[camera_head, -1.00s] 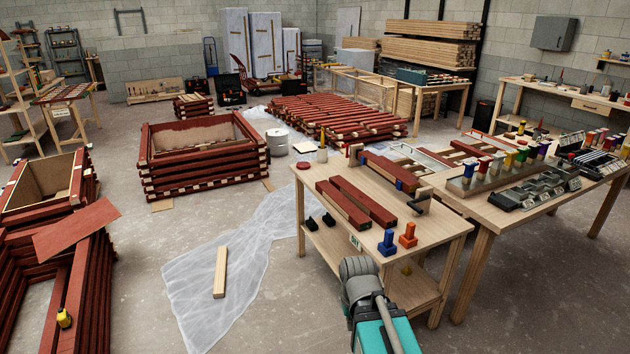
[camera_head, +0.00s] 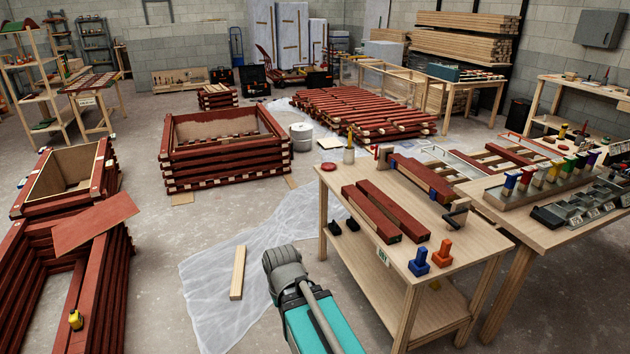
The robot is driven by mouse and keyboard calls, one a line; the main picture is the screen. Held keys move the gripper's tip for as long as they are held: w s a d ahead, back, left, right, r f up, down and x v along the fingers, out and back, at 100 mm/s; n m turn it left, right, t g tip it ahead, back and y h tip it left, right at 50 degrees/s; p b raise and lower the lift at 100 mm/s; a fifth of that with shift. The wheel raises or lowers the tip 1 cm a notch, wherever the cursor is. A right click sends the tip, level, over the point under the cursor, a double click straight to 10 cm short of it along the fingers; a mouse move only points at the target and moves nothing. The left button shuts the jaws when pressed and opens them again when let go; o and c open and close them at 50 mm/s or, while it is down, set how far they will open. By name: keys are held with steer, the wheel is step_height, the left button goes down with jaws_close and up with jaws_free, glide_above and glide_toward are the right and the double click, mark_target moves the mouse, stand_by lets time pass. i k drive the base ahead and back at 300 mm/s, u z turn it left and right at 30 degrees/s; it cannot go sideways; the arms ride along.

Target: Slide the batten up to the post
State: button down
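Two red-painted battens (camera_head: 371,215) lie side by side on a light wooden workbench (camera_head: 467,232). A third red batten (camera_head: 425,178) lies behind them, near a small upright post-like piece (camera_head: 384,158) at its far end and a dark clamp-like piece (camera_head: 455,214) at its near end. A bare wooden batten (camera_head: 238,272) lies on a plastic sheet on the floor. I cannot tell which batten or post the task means. My arm's grey joint and teal link rise from the bottom edge, left of the workbench. My gripper is not visible.
Blue (camera_head: 418,262) and orange (camera_head: 442,253) fittings stand at the workbench's near edge. A second bench (camera_head: 541,232) with coloured brushes stands to the right. Stacked red timber frames (camera_head: 222,148) stand on the floor behind. The plastic sheet (camera_head: 210,300) covers floor left of my arm.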

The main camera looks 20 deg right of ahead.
mark_target(388, 232)
steer(key=u, duration=0.2)
steer(key=i, duration=1.45)
steer(key=z, duration=1)
steer(key=i, duration=0.6)
steer(key=z, duration=0.4)
steer(key=k, duration=0.9)
steer(key=z, duration=0.05)
steer(key=i, duration=0.2)
steer(key=z, duration=0.1)
